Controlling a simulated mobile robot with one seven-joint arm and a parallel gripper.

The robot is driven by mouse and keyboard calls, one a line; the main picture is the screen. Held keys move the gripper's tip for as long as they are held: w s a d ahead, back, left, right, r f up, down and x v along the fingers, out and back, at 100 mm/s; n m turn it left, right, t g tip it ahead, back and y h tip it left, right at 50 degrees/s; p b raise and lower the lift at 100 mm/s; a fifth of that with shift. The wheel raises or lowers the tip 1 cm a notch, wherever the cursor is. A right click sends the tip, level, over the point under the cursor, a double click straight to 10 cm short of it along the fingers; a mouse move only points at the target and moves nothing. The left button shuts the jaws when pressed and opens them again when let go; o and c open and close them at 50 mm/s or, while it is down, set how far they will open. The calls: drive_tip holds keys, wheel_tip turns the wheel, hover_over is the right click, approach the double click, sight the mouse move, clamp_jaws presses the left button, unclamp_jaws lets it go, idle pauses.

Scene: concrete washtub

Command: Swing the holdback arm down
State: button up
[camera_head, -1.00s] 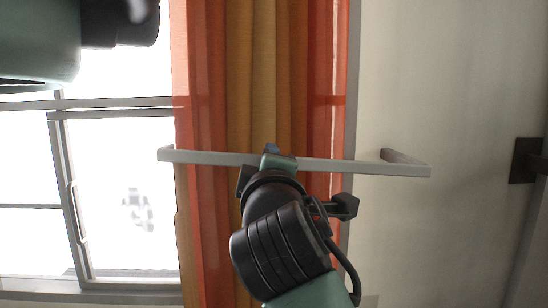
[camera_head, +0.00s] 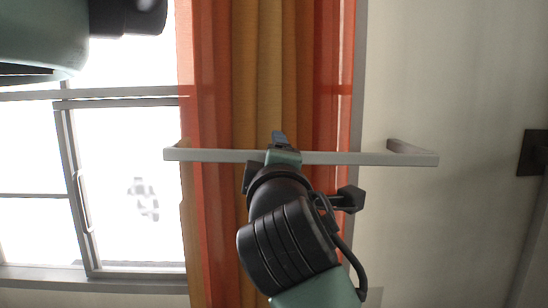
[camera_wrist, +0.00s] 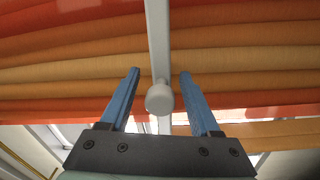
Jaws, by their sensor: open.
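The holdback arm (camera_head: 350,158) is a flat grey bar lying roughly level across the curtain in the head view, its right end bent back toward the wall. In the wrist view the holdback arm (camera_wrist: 158,40) runs between my fingers and carries a round pale knob facing the camera. My gripper (camera_head: 279,136) is in front of the bar's middle and hides part of it. In the wrist view my gripper (camera_wrist: 159,73) is open, with one blue finger on each side of the bar and knob. Gaps show on both sides; I see no contact.
An orange and yellow curtain (camera_head: 215,100) hangs behind the bar. A bright window (camera_head: 120,200) is at the left and a pale wall (camera_head: 440,70) at the right. A dark wall plate (camera_head: 533,152) sits at the right edge.

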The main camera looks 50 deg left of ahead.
drive_tip(key=b+v, duration=0.2)
drive_tip(key=v, duration=1.1)
drive_tip(key=w+d+r+m+t+p, duration=0.2)
drive_tip(key=d+r+m+t+p, duration=0.55)
drive_tip(key=r, duration=0.75)
drive_tip(key=d+r+m+t+h+p, duration=0.2)
drive_tip(key=d+r+m+t+h, duration=0.1)
drive_tip(key=d+m+h, duration=0.4)
drive_tip(key=d+r+m+t+h+p, duration=0.2)
drive_tip(key=d+r+m+t+h, duration=0.2)
drive_tip(key=d+m+h, duration=0.3)
drive_tip(key=d+m+t, duration=0.1)
drive_tip(key=d+m, duration=0.3)
drive_tip(key=d, duration=0.2)
drive_tip(key=shift+w+m+h, duration=0.3)
drive_tip(key=shift+m, duration=0.05)
